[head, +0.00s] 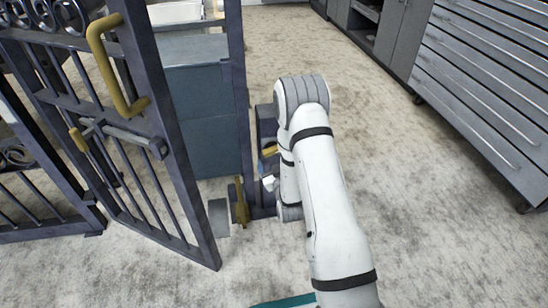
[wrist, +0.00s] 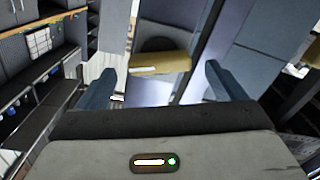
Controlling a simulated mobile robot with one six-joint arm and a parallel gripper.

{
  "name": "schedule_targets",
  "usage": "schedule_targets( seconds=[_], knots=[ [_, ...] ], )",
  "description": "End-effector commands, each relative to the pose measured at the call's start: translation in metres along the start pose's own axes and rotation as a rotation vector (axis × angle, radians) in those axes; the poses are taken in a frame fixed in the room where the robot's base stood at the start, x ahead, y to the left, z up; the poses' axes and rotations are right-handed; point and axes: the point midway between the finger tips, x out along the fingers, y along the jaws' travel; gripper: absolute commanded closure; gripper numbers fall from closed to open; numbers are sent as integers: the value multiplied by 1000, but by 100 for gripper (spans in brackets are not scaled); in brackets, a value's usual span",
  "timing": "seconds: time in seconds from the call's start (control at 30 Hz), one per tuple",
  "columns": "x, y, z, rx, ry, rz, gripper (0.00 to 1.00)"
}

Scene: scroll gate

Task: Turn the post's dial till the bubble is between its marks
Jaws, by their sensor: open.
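The dark blue post (head: 236,100) stands beside the open gate in the head view. In the wrist view a brass bar (wrist: 160,62) crosses a dark round disc (wrist: 163,44) on a blue-grey post face; this looks like the dial. My gripper (wrist: 158,84) is open and empty, one blue finger on each side of the bar; contact cannot be told. In the head view my arm hides most of the gripper, and a bit of brass (head: 269,150) shows beside it. I cannot make out the bubble or its marks in either view.
The barred gate (head: 180,160) with a yellow handle (head: 112,70) swings out at the left. Grey drawers (head: 490,90) stand at the right. The floor right of my arm is clear.

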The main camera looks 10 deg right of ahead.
Motion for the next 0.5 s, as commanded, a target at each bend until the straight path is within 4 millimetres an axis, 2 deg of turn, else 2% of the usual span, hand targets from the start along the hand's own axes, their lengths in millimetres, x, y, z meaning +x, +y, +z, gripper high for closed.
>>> schedule_targets(
  seconds=[0.1,0.2,0.5],
  knots=[
    [17,0,2,0,2,2,10],
    [25,1,1,0,0,2,10],
    [29,2,0,1,-2,2,10]
  ],
)
